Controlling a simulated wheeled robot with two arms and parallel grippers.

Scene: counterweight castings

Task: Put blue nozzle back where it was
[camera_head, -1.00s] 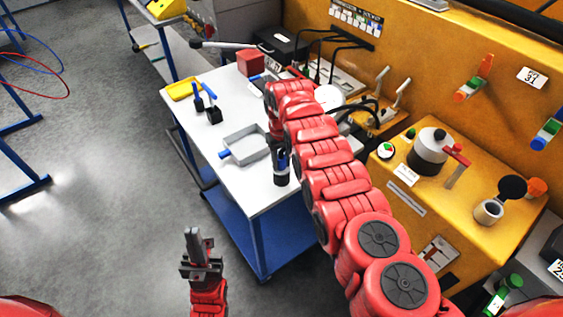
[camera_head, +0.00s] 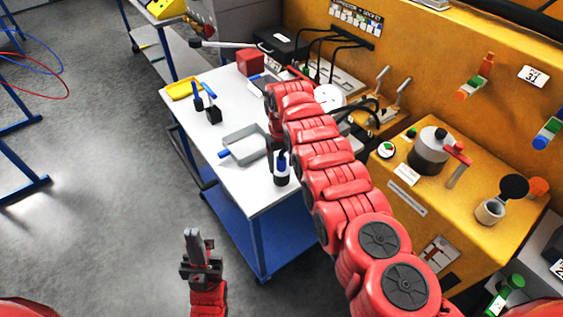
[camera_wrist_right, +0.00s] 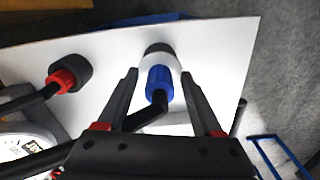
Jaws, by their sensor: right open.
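The blue nozzle (camera_head: 281,164) stands upright near the front right edge of the white table, with a dark base below it. In the right wrist view the blue nozzle (camera_wrist_right: 159,84) has a pale and dark round part at its far end and a black bent tube at its near end. My right gripper (camera_wrist_right: 160,82) is open, its two fingers apart on either side of the blue nozzle with gaps visible. In the head view my right gripper is mostly hidden by its own arm. My left gripper (camera_head: 193,238) hangs over the floor in front of the table, away from everything.
The white table (camera_head: 252,188) holds a grey tray (camera_head: 256,134), a yellow tray (camera_head: 172,94), a red cube (camera_head: 250,62) and a black block (camera_head: 213,116). A red nozzle (camera_wrist_right: 63,81) lies left in the wrist view. A yellow machine (camera_head: 420,205) borders the right.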

